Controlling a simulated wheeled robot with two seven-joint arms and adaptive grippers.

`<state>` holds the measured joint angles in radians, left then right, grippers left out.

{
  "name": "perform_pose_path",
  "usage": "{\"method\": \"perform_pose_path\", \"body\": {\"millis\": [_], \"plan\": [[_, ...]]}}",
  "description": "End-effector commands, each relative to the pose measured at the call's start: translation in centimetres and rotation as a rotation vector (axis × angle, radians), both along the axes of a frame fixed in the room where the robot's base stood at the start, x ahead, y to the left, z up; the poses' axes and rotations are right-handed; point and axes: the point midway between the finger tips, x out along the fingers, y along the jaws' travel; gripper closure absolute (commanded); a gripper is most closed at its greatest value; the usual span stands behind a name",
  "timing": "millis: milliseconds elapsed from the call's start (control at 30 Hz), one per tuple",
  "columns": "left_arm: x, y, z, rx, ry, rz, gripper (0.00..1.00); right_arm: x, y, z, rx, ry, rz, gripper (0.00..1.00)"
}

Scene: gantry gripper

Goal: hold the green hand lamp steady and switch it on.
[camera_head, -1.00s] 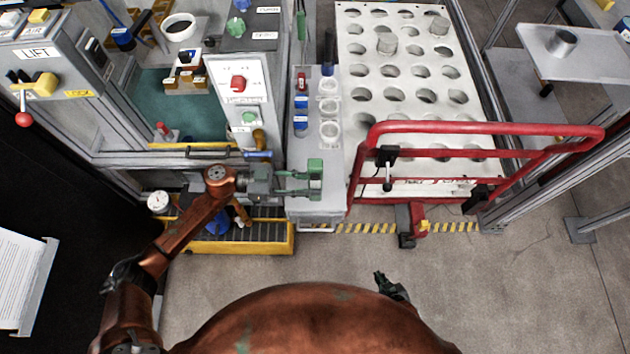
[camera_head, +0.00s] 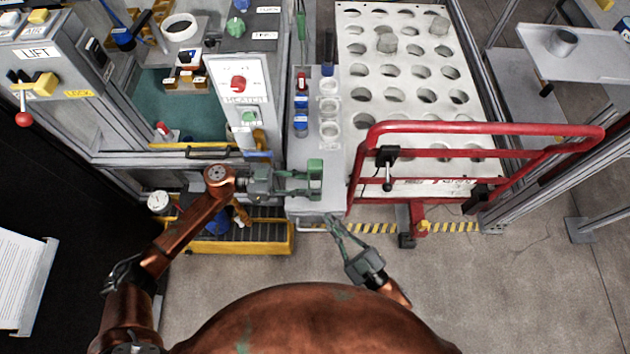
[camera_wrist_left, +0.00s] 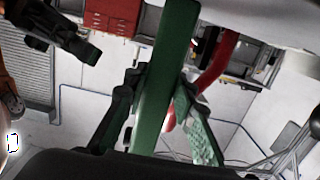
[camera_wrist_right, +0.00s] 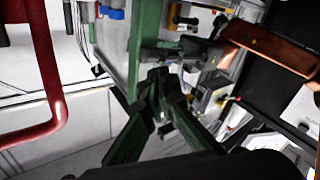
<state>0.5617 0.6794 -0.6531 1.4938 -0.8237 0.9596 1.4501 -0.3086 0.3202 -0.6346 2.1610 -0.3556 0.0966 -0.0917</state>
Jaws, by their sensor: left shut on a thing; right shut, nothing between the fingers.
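The green hand lamp (camera_head: 316,178) is upright-looking as a green bar at the tip of my left gripper (camera_head: 296,182), above the front end of a grey bench. My left gripper is shut on it; in the left wrist view the lamp (camera_wrist_left: 156,75) passes between the fingers. My right gripper (camera_head: 335,226) is shut and empty, just below and right of the lamp in the head view, its fingers pointing up-left. In the right wrist view the lamp (camera_wrist_right: 143,40) stands just beyond the closed fingertips (camera_wrist_right: 160,82). Its switch and whether it is lit cannot be made out.
A red-railed trolley (camera_head: 480,128) with a perforated white top stands close on the right. A control panel (camera_head: 240,85) with knobs is at the left. A yellow-edged tray (camera_head: 240,246) lies below my left arm. Open floor (camera_head: 500,290) is at the lower right.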

Motion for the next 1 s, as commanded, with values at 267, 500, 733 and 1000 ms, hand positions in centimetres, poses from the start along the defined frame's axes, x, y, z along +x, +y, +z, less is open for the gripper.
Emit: {"method": "perform_pose_path", "body": {"millis": [267, 500, 733, 1000], "plan": [[0.0, 0.0, 0.0, 0.0, 0.0, 0.0, 0.93, -2.7, 2.3, 8.0, 0.073, -0.169, 0.084, 1.0], [0.0, 0.0, 0.0, 0.0, 0.0, 0.0, 0.93, -2.9, 2.8, 9.7, 0.09, -0.208, 0.101, 1.0], [0.0, 0.0, 0.0, 0.0, 0.0, 0.0, 0.93, -0.2, 2.8, 9.7, 0.089, -0.209, 0.101, 1.0], [0.0, 0.0, 0.0, 0.0, 0.0, 0.0, 0.93, 3.4, 2.8, 9.7, 0.089, -0.206, 0.1, 1.0]]}}
